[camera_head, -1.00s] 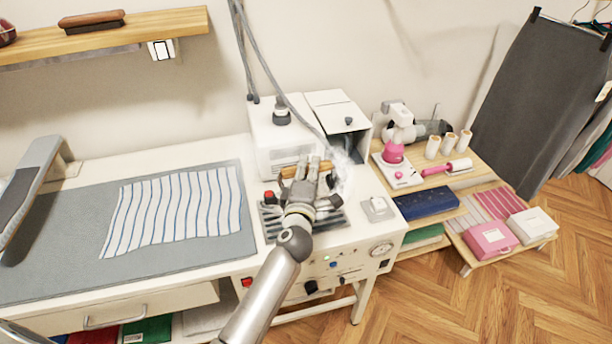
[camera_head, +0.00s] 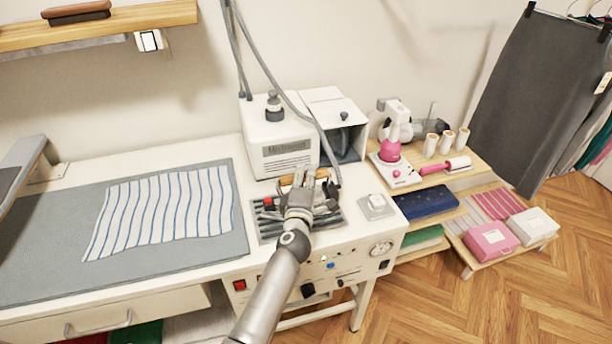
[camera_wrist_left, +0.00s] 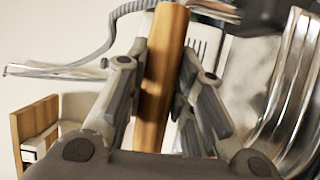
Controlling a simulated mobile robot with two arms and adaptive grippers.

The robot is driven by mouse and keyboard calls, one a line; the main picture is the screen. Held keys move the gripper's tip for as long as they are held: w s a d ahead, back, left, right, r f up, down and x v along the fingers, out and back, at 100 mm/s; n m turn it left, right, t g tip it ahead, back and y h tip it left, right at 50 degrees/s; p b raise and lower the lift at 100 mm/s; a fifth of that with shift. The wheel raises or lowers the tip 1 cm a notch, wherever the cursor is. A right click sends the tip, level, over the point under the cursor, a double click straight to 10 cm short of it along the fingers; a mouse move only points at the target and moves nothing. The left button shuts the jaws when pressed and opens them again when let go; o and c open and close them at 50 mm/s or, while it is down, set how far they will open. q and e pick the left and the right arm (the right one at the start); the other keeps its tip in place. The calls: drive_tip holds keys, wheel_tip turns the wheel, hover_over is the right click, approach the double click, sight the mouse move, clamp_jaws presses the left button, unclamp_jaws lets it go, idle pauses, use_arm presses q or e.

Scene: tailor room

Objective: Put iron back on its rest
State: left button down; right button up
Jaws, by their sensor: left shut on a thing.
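My left gripper (camera_head: 307,180) is shut on the wooden handle of the iron. In the left wrist view the brown handle (camera_wrist_left: 162,75) runs between the two fingers. The iron (camera_head: 328,192) is mostly hidden under the gripper in the head view; part of its shiny metal body (camera_wrist_left: 290,85) shows blurred at the right of the wrist view. The iron is over the dark slatted rest (camera_head: 272,228) on the steam station. I cannot tell whether it touches the slats. My right gripper is not in view.
The white steam station box (camera_head: 277,140) stands just behind the rest, with a grey hose above. A striped cloth (camera_head: 160,212) lies on the grey mat at left. A small white device (camera_head: 376,206) sits right of the rest. Shelves with sewing items stand further right.

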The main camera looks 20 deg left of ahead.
use_arm(q)
drive_tip(key=shift+r, duration=0.5)
drive_tip(key=shift+f, duration=0.1)
drive_tip(key=c, duration=1.5)
unclamp_jaws()
drive_tip(key=shift+f, duration=0.4)
drive_tip(key=shift+c, duration=0.2)
drive_tip(key=o, duration=0.3)
drive_tip(key=shift+s+r, duration=0.1)
drive_tip(key=shift+s, duration=0.1)
drive_tip(key=shift+w, duration=0.1)
drive_tip(key=s+d+p, duration=0.1)
drive_tip(key=s+d, duration=0.1)
drive_tip(key=s, duration=1)
drive_tip(key=shift+d, duration=0.15)
drive_tip(key=shift+r, duration=0.1)
